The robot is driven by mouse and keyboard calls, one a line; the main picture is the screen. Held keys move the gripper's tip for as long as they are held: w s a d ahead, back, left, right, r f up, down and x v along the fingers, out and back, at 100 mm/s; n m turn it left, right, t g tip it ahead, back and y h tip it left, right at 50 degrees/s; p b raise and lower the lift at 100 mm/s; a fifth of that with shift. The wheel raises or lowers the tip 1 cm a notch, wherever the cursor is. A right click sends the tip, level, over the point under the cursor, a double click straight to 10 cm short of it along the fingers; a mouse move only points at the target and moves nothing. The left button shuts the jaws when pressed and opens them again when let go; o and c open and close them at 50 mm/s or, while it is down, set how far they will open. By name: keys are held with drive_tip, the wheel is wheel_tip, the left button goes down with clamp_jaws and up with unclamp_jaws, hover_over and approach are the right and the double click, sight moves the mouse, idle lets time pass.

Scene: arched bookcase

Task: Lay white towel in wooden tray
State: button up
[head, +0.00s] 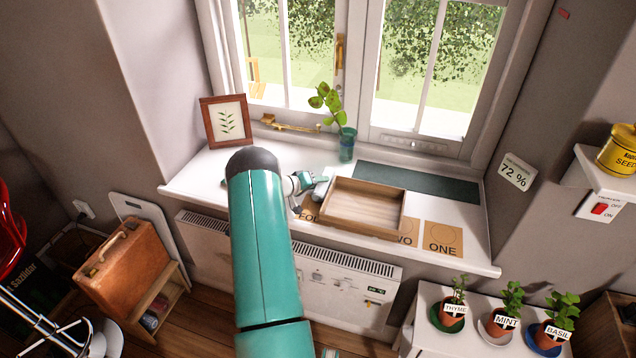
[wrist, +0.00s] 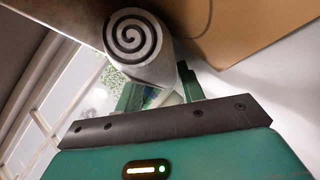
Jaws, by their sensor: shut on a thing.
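The white towel (wrist: 133,42) is rolled up, and its end shows a dark spiral in the wrist view. My gripper (wrist: 160,88) is shut on the roll, with one green finger on either side. In the head view, my gripper (head: 305,184) is at the left end of the wooden tray, and the towel (head: 321,190) shows as a small pale shape beside the tray's left wall. The wooden tray (head: 368,206) lies on the white windowsill and looks empty. My arm hides part of the sill. I cannot tell whether the towel touches the sill or tray.
Brown cards, one marked ONE (head: 442,238), lie along the sill's front, partly under the tray. A green mat (head: 420,182) lies behind it. A glass vase with a sprig (head: 347,146) stands behind my gripper. A framed picture (head: 227,122) stands at the left.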

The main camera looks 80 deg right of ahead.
drive_tip(key=o, duration=1)
drive_tip(key=shift+a+f, duration=0.1)
drive_tip(key=shift+f, duration=0.2)
drive_tip(key=shift+r, duration=0.15)
drive_tip(key=v, duration=0.8)
drive_tip(key=r+v, duration=0.1)
drive_tip(key=v, duration=0.3)
drive_tip(key=shift+s+r, duration=0.1)
